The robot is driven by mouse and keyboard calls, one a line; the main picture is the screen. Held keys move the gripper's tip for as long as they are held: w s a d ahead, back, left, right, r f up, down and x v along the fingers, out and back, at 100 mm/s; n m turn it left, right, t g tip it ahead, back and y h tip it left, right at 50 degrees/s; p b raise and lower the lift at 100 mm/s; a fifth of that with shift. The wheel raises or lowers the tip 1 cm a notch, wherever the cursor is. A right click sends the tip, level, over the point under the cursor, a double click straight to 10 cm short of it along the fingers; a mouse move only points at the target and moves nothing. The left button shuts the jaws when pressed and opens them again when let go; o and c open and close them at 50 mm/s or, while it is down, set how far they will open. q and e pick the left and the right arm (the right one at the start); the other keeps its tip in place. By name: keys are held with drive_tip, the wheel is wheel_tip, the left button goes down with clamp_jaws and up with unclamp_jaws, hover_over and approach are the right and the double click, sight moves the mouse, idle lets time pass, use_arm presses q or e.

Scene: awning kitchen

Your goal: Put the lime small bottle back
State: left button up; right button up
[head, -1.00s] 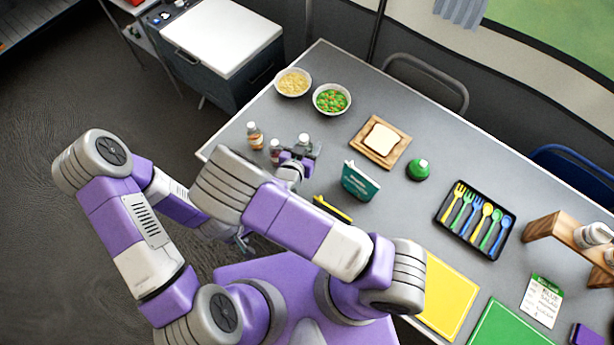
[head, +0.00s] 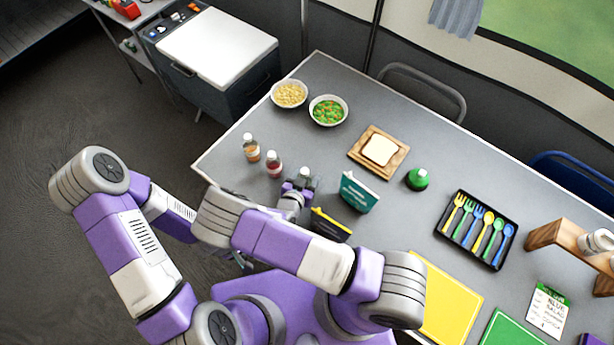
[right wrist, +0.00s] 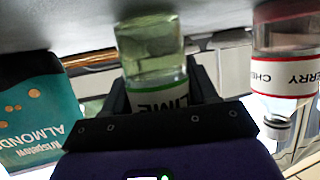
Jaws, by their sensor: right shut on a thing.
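The lime small bottle (right wrist: 155,60) has pale green contents and a label reading LIME. My right gripper (head: 297,187) is shut on it, and its cap (head: 305,172) shows between the fingers in the head view. The right wrist view is upside down. I cannot tell whether the bottle's base touches the table. A cherry bottle (head: 274,163), also in the right wrist view (right wrist: 287,55), and an amber bottle (head: 251,148) stand to its left. My left gripper (head: 241,260) is low at the left, mostly hidden behind my right arm.
The teal almonds box (head: 358,192) stands close to the right of my right gripper.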

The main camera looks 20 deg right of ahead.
drive_tip(key=shift+f, duration=0.1)
drive_tip(key=o, duration=1)
drive_tip(key=shift+r, duration=0.2)
drive_tip(key=v, duration=0.7)
drive_tip(key=shift+s+a+r, duration=0.1)
drive_tip(key=shift+s+a, duration=0.05)
drive_tip(key=shift+s, duration=0.05)
